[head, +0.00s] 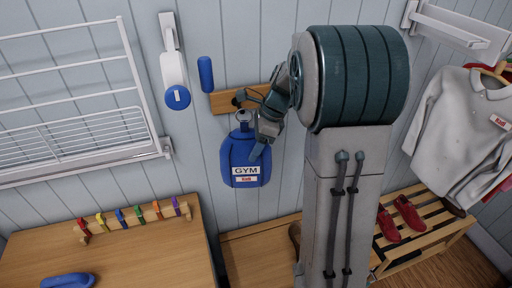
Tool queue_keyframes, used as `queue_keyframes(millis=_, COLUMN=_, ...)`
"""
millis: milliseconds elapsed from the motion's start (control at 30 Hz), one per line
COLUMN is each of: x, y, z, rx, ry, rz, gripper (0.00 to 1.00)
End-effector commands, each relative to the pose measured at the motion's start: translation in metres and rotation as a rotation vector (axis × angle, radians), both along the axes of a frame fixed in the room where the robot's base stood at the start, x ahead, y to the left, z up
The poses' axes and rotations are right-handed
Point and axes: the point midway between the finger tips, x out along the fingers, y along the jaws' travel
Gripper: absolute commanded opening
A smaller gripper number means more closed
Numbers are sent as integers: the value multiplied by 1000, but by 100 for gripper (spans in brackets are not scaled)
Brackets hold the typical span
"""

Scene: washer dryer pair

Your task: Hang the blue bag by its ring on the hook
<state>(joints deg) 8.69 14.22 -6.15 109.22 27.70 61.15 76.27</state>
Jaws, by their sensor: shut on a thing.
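The blue bag (244,158), labelled GYM, hangs upright against the wall below a wooden board (225,104) in the head view. Its grey ring (243,116) shows at the top of the bag, just under the board. My gripper (246,99) is at the board, directly above the bag, and is shut on the ring. A dark hook (238,101) is on the board beside my fingertips. The ring and hook overlap closely with my fingers here, so I cannot tell whether the ring is around the hook. My arm covers the right part of the board.
A white drying rack (75,105) is on the left wall. A white holder with a blue end (176,80) and a blue cylinder (205,74) are left of the board. A wooden counter (150,250) with coloured pegs stands below left; a shoe bench (425,235) is at right.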

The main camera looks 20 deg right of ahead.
Motion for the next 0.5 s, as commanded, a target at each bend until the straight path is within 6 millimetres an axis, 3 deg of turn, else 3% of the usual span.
queue_keyframes(millis=500, x=31, y=0, z=-2, rx=1, ry=0, rz=0, gripper=3)
